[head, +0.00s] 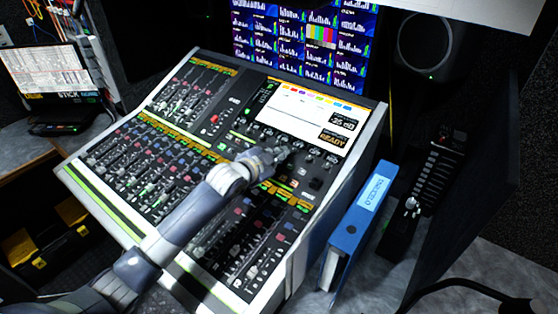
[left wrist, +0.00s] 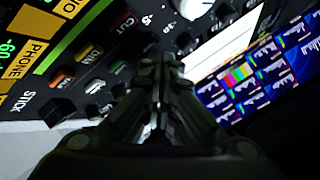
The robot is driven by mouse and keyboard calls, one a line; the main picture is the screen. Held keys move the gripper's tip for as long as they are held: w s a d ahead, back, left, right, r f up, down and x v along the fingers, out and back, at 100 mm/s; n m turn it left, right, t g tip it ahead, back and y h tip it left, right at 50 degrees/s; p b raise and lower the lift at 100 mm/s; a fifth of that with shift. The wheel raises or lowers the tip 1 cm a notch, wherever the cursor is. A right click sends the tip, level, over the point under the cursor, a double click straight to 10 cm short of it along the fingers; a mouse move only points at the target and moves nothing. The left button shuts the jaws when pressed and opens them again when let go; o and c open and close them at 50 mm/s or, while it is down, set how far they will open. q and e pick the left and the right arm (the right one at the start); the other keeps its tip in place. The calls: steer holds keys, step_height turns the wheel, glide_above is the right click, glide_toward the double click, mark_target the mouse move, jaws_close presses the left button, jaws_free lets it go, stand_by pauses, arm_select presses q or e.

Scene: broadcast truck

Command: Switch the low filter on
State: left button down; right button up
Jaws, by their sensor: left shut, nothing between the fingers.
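A large mixing console (head: 372,125) fills the middle of the head view, with rows of faders, knobs and small buttons. My left gripper (head: 281,153) is over its right half, just below the console's bright screen (head: 308,112). The left gripper is shut and empty; in the left wrist view its closed fingertips (left wrist: 160,66) point at the panel. I cannot read a low filter label, and I cannot tell whether the fingertips touch the panel.
A blue binder (head: 349,226) stands right of the console, and a black fader unit (head: 430,185) lies beyond it. A monitor wall (head: 300,45) rises behind. A laptop (head: 50,75) is on the left desk. A speaker (head: 428,45) stands at the back right.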

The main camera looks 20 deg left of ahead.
arm_select(q)
steer(key=shift+w+d+f, duration=0.1)
steer(key=shift+w+f, duration=0.1)
steer(key=shift+f, duration=0.4)
stand_by(0.6)
steer(key=shift+s+r+p, duration=0.15)
steer(key=shift+r+p, duration=0.4)
steer(key=shift+r, duration=0.05)
steer(key=shift+s+r+p, duration=0.2)
steer(key=shift+p, duration=0.15)
steer(key=r+p, duration=0.1)
steer(key=s+r+p, duration=0.1)
steer(key=r+p, duration=0.1)
steer(key=a+r+p, duration=0.1)
steer(key=p, duration=0.1)
steer(key=shift+s+r, duration=0.3)
steer(key=shift+s, duration=0.1)
stand_by(0.4)
steer(key=shift+f, duration=0.1)
